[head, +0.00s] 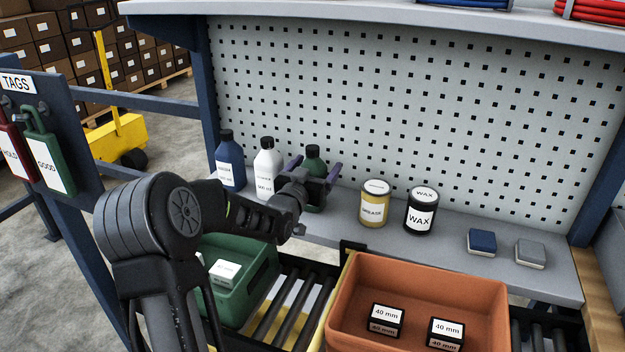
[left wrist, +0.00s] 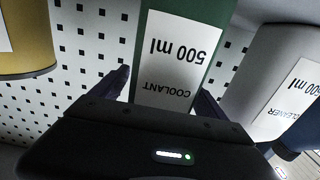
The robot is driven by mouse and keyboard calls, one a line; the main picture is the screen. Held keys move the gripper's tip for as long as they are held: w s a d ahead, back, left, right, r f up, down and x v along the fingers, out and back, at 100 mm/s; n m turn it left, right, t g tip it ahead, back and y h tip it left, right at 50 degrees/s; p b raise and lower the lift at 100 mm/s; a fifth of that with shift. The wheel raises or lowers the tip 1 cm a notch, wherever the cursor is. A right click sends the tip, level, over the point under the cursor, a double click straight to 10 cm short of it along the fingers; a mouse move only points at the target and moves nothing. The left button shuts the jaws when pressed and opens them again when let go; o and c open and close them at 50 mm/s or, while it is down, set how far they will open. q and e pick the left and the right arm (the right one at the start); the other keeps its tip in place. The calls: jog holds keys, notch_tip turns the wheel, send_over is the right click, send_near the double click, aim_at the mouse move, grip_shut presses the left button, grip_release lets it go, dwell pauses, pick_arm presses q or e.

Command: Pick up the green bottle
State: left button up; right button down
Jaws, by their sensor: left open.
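The green bottle (head: 313,160) stands upright on the grey shelf, to the right of the white bottle, its lower part mostly hidden behind my left gripper. My left gripper (head: 315,172) is open, with its two fingers on either side of the bottle. In the left wrist view the green bottle (left wrist: 183,60) shows upside down with a white label reading COOLANT 500 ml, and it stands between the fingers of the left gripper (left wrist: 165,85). I cannot tell whether the fingers touch it. My right gripper is not in view.
The white cleaner bottle (head: 267,165) stands close on the left, a blue bottle (head: 229,163) beyond it. A yellow tin (head: 374,205) and a black wax jar (head: 420,212) stand to the right. A green crate (head: 218,302) and an orange crate (head: 430,272) are in front, below the shelf.

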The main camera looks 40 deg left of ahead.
pick_arm(q)
jog(key=shift+w, duration=0.2)
jog(key=shift+c, duration=0.3)
grip_shut()
dwell(0.9)
jog(key=shift+r, duration=0.1)
